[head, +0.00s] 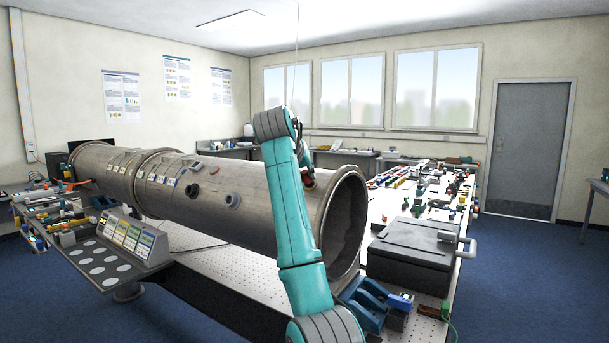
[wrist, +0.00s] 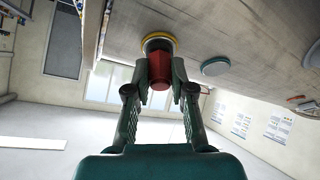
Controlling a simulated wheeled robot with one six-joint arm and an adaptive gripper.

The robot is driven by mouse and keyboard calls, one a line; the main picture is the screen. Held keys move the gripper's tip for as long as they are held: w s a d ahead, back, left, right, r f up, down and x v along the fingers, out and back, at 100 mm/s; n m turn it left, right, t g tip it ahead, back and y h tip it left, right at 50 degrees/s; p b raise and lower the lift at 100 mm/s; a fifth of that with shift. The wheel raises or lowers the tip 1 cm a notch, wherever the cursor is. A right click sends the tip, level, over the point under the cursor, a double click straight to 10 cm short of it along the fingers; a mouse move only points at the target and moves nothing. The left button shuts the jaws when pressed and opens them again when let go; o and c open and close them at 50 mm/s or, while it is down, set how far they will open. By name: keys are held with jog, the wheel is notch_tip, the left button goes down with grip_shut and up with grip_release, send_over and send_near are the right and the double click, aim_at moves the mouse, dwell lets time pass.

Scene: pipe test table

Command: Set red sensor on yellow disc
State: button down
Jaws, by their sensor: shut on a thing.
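My gripper (wrist: 160,88) is shut on the red sensor (wrist: 159,72), a short red body with a grey end pointing at the pipe. The yellow disc (wrist: 174,41) is on the pipe's side, directly in front of that grey end and partly covered by it. I cannot tell whether the sensor touches the disc or stands just short of it. In the head view, my gripper (head: 308,178) shows only as a small reddish and dark patch behind my teal arm, beside the pipe near its open end. The yellow disc is hidden there.
The large metal pipe (head: 258,200) lies along the perforated table (head: 215,258). A green disc (wrist: 215,65) sits on the pipe beside the yellow one. A dark grey case (head: 412,255) stands right of the pipe's open end. A tray with round white spots (head: 85,253) is at left.

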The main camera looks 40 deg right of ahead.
jog(key=c, duration=0.9)
grip_release()
jog(key=shift+d+f, duration=0.2)
jog(key=shift+a, duration=0.1)
jog(key=v, duration=1.2)
jog(key=shift+w, duration=0.1)
